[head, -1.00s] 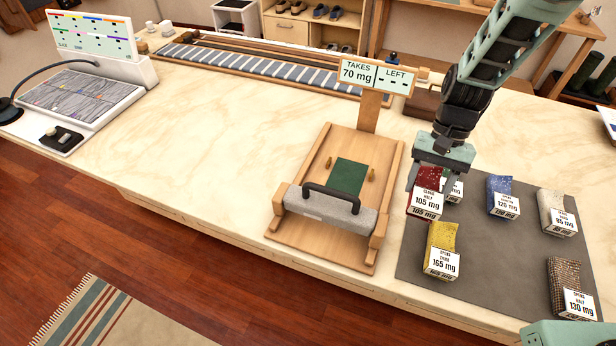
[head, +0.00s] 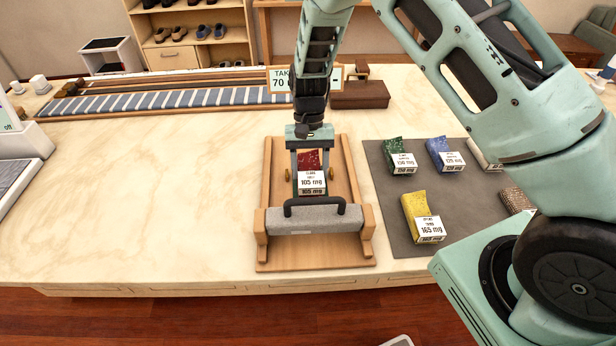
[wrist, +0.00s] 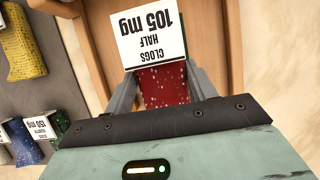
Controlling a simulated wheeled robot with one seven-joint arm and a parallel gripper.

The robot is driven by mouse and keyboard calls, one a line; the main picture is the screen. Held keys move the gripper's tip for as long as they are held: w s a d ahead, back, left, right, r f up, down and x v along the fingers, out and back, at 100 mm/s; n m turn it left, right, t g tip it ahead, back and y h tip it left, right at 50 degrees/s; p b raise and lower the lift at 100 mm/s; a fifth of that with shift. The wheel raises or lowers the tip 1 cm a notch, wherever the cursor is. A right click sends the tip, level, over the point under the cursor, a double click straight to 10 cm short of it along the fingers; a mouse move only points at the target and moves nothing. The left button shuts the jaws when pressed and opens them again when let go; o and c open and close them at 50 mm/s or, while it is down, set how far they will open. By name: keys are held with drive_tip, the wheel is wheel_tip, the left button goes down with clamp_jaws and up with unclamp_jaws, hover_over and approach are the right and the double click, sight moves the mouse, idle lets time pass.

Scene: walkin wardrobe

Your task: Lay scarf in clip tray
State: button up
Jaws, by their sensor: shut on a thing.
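A red speckled scarf (head: 309,160), folded, with a white tag reading "CLOGS HALF 105 mg", is between the fingers of my gripper (head: 311,175). In the wrist view the red scarf (wrist: 165,86) sits between both fingers of my gripper (wrist: 163,80), its tag towards the top. The wooden clip tray (head: 272,180) is below it, with a grey padded bar and black handle (head: 314,202) across its near end. The scarf is over the tray's middle, behind the bar; whether it touches the base I cannot tell. The green pad is hidden.
A grey mat (head: 390,225) at right carries several tagged folded cloths: yellow (head: 413,204), green (head: 392,148), blue (head: 437,147) and others partly behind my arm. The "TAKES 70" sign (head: 281,78) is partly hidden by my arm. The counter left of the tray is clear.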

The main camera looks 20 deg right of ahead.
drive_tip(key=shift+f+p, duration=0.35)
drive_tip(key=shift+f, duration=1.7)
drive_tip(key=shift+f, duration=0.15)
drive_tip(key=o, duration=1)
